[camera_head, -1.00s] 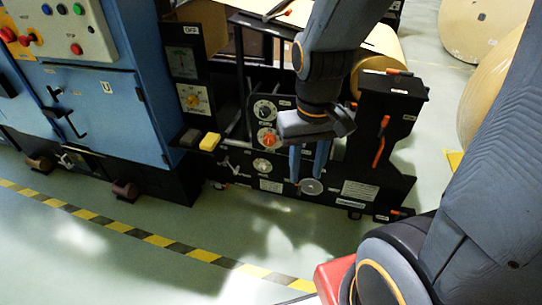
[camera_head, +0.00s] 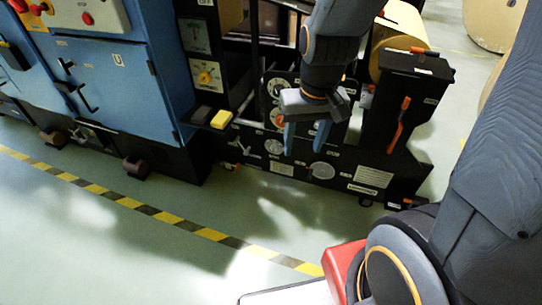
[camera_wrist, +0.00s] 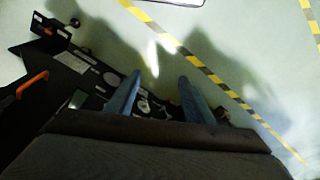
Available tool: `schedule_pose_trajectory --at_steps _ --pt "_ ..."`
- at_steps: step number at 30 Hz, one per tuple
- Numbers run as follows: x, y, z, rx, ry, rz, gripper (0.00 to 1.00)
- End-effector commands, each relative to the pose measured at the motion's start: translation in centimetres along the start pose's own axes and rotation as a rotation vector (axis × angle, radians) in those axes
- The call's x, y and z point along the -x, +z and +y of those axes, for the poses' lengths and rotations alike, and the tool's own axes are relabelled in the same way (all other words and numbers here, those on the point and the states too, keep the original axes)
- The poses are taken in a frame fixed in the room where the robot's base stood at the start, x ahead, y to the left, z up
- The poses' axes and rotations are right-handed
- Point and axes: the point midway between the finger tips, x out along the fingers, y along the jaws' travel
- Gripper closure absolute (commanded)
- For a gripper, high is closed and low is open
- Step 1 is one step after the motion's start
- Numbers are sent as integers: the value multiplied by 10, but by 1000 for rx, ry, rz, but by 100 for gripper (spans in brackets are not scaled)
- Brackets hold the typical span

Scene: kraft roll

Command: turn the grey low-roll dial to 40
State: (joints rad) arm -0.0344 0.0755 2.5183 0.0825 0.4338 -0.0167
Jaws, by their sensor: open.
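The black machine panel (camera_head: 340,182) carries several round dials. A column on its left holds a pale dial (camera_head: 277,87), a red-orange dial (camera_head: 278,118) partly behind my gripper, and a grey dial (camera_head: 274,146). A larger grey disc (camera_head: 321,170) sits lower right. Their labels and scales are too small to read, so I cannot tell which is the low-roll dial. My gripper (camera_head: 305,151) is open and empty, blue fingers pointing down, its tips appearing above and left of the grey disc. The wrist view shows both fingers (camera_wrist: 160,82) apart over the panel.
A blue cabinet (camera_head: 130,85) stands at the left. A yellow block (camera_head: 222,117) juts out beside the panel. A black post (camera_head: 400,120) with an orange handle rises on the right. The floor in front is clear, with a yellow-black stripe (camera_head: 145,208).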

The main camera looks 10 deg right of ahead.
Motion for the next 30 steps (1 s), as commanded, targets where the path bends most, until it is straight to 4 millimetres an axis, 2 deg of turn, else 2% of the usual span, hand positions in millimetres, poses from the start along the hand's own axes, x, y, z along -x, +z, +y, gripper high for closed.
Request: schedule_pose_trajectory --at_steps 1,3,9,15,24,30 --pt "-30 -19 -6 -4 -9 34 52" --pt "-57 -46 -15 -16 -22 94 52" --pt "-129 -120 -34 -53 -37 267 52" --pt "-199 -185 -46 -99 -21 434 52" --pt "-298 -264 -49 -165 61 680 52" --pt "-361 -300 -44 -201 154 838 52"
